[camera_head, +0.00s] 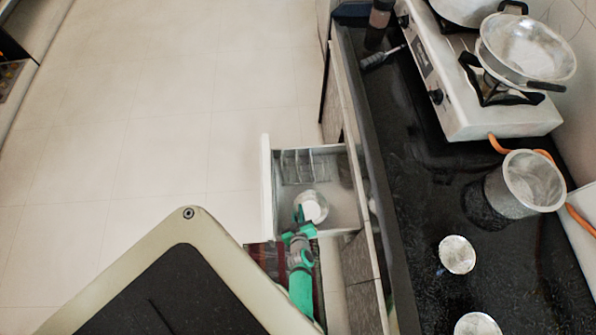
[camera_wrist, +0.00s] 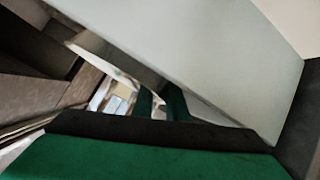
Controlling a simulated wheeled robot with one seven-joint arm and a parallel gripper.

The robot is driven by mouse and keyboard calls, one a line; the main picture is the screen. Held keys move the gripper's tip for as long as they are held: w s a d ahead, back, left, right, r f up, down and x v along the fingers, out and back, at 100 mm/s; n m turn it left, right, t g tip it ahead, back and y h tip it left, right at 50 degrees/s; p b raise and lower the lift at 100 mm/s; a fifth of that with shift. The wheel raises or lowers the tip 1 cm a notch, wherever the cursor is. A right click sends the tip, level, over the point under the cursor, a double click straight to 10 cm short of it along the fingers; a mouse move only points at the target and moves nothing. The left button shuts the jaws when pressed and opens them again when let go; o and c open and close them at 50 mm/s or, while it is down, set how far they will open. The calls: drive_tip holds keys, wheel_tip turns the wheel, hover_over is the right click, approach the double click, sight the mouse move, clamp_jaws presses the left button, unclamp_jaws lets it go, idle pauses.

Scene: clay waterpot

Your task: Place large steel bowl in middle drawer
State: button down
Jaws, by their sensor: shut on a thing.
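The steel bowl (camera_head: 315,207) shows as a small round, bright shape inside the open drawer (camera_head: 342,190) in the head view. My green gripper (camera_head: 299,214) reaches in from the near side and is shut on the bowl's left rim. I cannot tell whether the bowl touches the drawer floor. In the wrist view a dark and green part of my gripper (camera_wrist: 155,130) fills the lower edge below a large pale panel, and the bowl is not clearly seen there.
The drawer's far part holds wire dividers (camera_head: 304,166). Its white front (camera_head: 267,190) faces open floor on the left. The black counter (camera_head: 425,200) on the right bears a stove (camera_head: 450,60), a pan (camera_head: 525,50), a steel container (camera_head: 530,180) and small metal cups (camera_head: 457,254).

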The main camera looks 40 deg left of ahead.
drive_tip(key=shift+f, duration=0.2)
drive_tip(key=shift+f, duration=0.35)
drive_tip(key=shift+f, duration=0.1)
drive_tip(key=c, duration=1.7)
unclamp_jaws()
drive_tip(key=shift+d+f, duration=0.1)
drive_tip(key=shift+c, duration=0.2)
drive_tip(key=shift+r, duration=0.45)
drive_tip(key=v, duration=1.2)
drive_tip(key=shift+r, duration=0.2)
